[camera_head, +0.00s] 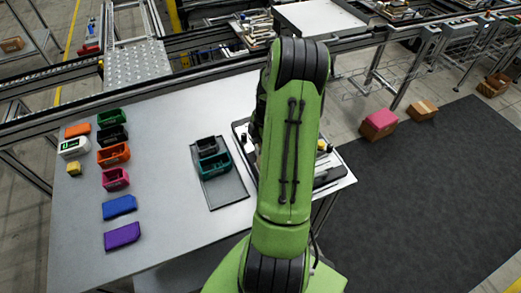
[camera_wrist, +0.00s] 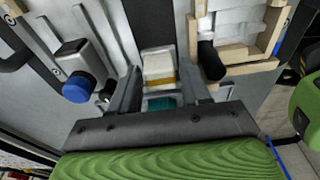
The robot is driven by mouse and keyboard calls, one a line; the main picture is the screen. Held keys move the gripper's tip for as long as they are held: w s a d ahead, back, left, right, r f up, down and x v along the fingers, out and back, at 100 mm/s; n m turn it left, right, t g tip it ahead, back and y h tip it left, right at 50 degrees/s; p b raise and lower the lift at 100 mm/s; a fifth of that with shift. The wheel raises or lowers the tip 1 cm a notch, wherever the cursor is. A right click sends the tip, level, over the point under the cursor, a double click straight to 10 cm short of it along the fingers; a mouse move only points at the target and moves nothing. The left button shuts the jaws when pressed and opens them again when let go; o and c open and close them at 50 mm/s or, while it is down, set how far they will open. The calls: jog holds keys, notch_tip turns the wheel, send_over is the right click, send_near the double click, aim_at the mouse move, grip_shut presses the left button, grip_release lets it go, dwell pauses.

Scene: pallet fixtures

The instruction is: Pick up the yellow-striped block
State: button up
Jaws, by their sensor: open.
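The yellow-striped block (camera_wrist: 158,68) is white with a yellow band along its near edge. It shows in the wrist view between and slightly beyond my gripper's fingers. My gripper (camera_wrist: 158,82) is open, one finger on each side of the block's near end. I cannot tell whether either finger touches it. In the head view my green arm hides my gripper, and I cannot make out the block there.
A teal part (camera_wrist: 161,103) lies near the gripper's palm. A blue-capped fixture (camera_wrist: 78,90) stands left, a wooden frame (camera_wrist: 262,66) right. Bins and blocks, including a purple block (camera_head: 122,236), line the table's left. The middle of the table (camera_head: 165,170) is clear.

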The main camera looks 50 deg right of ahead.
jog(key=c, duration=0.8)
